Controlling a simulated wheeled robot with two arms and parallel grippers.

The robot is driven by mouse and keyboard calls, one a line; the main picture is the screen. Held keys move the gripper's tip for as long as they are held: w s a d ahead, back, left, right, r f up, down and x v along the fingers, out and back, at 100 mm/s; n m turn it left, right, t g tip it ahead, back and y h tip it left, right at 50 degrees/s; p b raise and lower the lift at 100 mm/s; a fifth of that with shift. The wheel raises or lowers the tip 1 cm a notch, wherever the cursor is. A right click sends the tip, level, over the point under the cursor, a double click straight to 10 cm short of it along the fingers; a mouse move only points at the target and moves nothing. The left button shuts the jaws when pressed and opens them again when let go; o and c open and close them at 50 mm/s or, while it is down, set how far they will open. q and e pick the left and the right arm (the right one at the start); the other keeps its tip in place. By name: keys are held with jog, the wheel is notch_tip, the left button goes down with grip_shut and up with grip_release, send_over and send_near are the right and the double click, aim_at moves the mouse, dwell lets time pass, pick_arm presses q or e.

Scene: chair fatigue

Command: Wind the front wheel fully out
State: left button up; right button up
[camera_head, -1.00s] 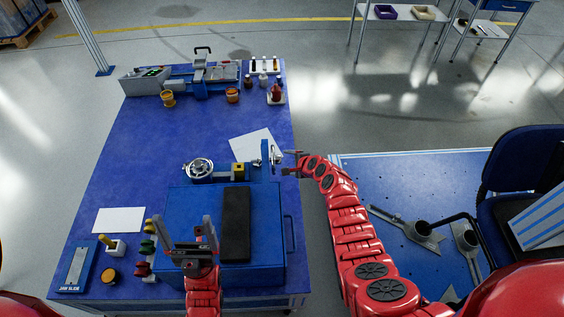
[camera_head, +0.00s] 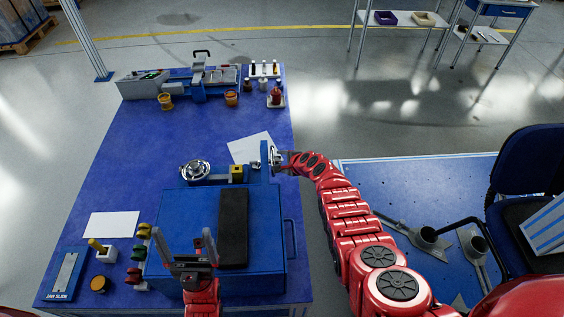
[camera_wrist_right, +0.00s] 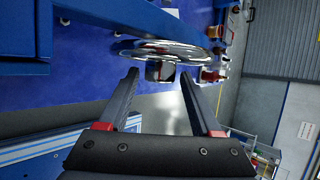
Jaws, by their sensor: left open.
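A blue slide unit stands across the middle of the table. It carries a silver handwheel (camera_head: 194,171) on its left and a second chrome wheel (camera_head: 274,156), seen edge-on, at its right end. I cannot tell which is called the front wheel. My right gripper (camera_head: 281,160) is at the right-end wheel. In the right wrist view the right gripper (camera_wrist_right: 160,75) is open, its fingertips just short of the chrome rim (camera_wrist_right: 160,48), with a dark-and-silver knob or hub (camera_wrist_right: 157,72) between them. Contact is unclear. My left gripper (camera_head: 189,239) is open and empty over the blue box.
The large blue box (camera_head: 268,228) with a black pad (camera_head: 233,228) fills the table's front. Coloured knobs (camera_head: 137,254) and a jaw slide plate (camera_head: 66,275) lie left of it. A vice-like device (camera_head: 199,80) stands at the back. A chair (camera_head: 520,180) stands right.

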grip_shut()
jog(key=t+b, duration=0.1)
jog(key=b, duration=0.2)
jog(key=n+t+b, duration=0.1)
jog(key=t+b, duration=0.1)
jog(key=b, duration=0.2)
jog(key=t+y+b, duration=0.1)
jog(key=t+b, duration=0.1)
jog(key=b, duration=0.2)
jog(key=shift+s+f+n, duration=0.25)
jog(key=shift+f+n, duration=0.05)
jog(key=shift+f, duration=0.1)
jog(key=shift+o, duration=1.3)
grip_release()
